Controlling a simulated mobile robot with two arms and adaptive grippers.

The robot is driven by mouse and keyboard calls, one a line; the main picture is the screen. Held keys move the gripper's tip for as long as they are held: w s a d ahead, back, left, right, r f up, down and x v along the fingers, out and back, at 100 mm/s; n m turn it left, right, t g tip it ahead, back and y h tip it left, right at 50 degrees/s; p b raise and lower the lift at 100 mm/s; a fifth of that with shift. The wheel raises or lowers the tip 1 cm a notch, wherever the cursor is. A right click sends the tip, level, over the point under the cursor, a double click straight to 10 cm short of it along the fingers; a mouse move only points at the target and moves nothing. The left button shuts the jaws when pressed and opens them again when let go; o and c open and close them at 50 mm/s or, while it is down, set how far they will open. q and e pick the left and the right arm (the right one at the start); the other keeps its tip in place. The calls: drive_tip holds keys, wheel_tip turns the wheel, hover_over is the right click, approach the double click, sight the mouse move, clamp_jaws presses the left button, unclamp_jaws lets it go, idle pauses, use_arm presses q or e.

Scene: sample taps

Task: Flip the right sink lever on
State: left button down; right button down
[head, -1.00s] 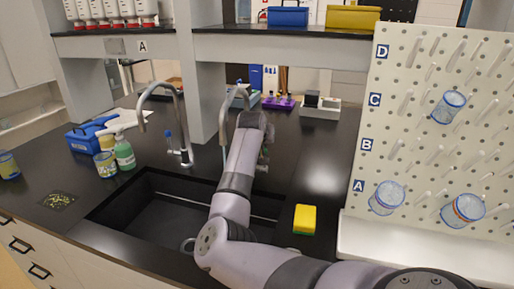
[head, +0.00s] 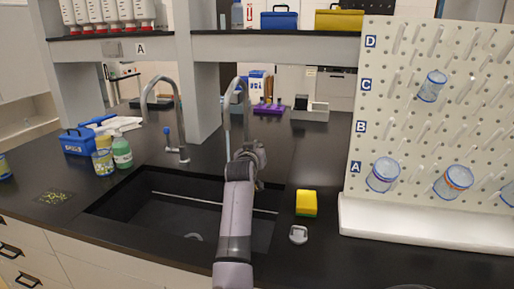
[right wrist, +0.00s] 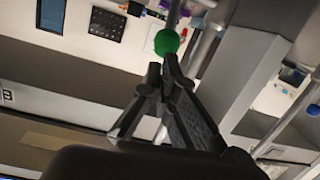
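The right tap (head: 234,105) is a tall curved metal spout behind the sink (head: 200,212). My right gripper (head: 250,158) is at the foot of this tap and hides its base and lever in the head view. In the right wrist view, my right gripper (right wrist: 162,68) has its fingertips drawn together with nothing seen between them. A green round knob (right wrist: 166,42) on a metal stem is just beyond the fingertips; I cannot tell whether they touch. The left tap (head: 178,100) has a blue lever (head: 167,134). My left gripper is not in view.
A yellow sponge (head: 306,203) and a small grey object (head: 298,235) lie right of the sink. A pegboard (head: 430,110) with cups stands at the right. Bottles and a blue box (head: 78,142) stand left. A grey post (head: 197,90) rises between the taps.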

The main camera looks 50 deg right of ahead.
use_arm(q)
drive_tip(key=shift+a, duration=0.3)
use_arm(e)
drive_tip(key=shift+s+d+f, duration=0.1)
drive_tip(key=shift+d+f, duration=0.05)
drive_tip(key=shift+f, duration=0.2)
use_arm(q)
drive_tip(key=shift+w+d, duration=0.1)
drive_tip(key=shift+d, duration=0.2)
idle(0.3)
